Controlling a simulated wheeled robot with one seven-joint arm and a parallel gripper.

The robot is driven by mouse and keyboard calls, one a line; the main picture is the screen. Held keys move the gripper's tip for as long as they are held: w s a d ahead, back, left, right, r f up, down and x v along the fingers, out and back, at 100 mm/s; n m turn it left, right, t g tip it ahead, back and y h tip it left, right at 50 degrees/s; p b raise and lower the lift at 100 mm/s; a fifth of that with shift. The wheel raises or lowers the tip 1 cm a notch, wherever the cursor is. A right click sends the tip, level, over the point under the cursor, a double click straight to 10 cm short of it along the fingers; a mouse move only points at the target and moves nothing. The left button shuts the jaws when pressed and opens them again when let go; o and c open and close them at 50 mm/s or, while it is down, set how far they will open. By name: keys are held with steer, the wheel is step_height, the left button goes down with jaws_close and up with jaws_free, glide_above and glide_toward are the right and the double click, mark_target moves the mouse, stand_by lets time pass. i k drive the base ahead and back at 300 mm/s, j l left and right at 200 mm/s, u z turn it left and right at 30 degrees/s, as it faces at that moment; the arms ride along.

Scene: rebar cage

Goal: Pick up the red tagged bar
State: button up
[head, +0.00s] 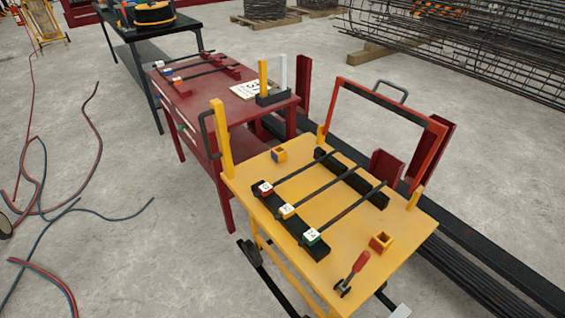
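The red tagged bar (303,169) is a thin dark bar on the yellow table, with a white-topped red tag (265,188) on its left end. It is the farthest of three bars lying side by side across two black supports. The letters on the tags are too small to read surely. My gripper is not in view.
A red-handled clamp (354,270) and small orange block (381,242) sit near the yellow table's (345,250) front. A yellow post (221,140) and red frame (425,155) rise at its edges. A red table (225,85) with more bars stands behind. Hoses (85,210) cross the left floor.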

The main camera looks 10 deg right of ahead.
mark_target(266, 189)
steer(key=z, duration=0.65)
steer(key=j+z, duration=0.4)
steer(key=j, duration=0.15)
steer(key=j+z, duration=0.4)
steer(key=j, duration=0.2)
steer(key=j+z, duration=0.4)
steer(key=j, duration=0.2)
steer(key=k+j, duration=0.1)
steer(key=j, duration=0.3)
steer(key=k+j+z, duration=0.1)
steer(key=j, duration=0.35)
steer(key=k+j, duration=0.1)
steer(key=j, duration=0.3)
steer(key=k+j, duration=0.1)
steer(key=j, duration=0.3)
steer(key=k+j+z, duration=0.1)
steer(key=j, duration=0.3)
steer(key=k+j, duration=0.15)
steer(key=j, duration=0.25)
steer(key=k+j+z, duration=0.1)
steer(key=j, duration=0.3)
steer(key=i+l, duration=0.3)
steer(key=i, duration=0.1)
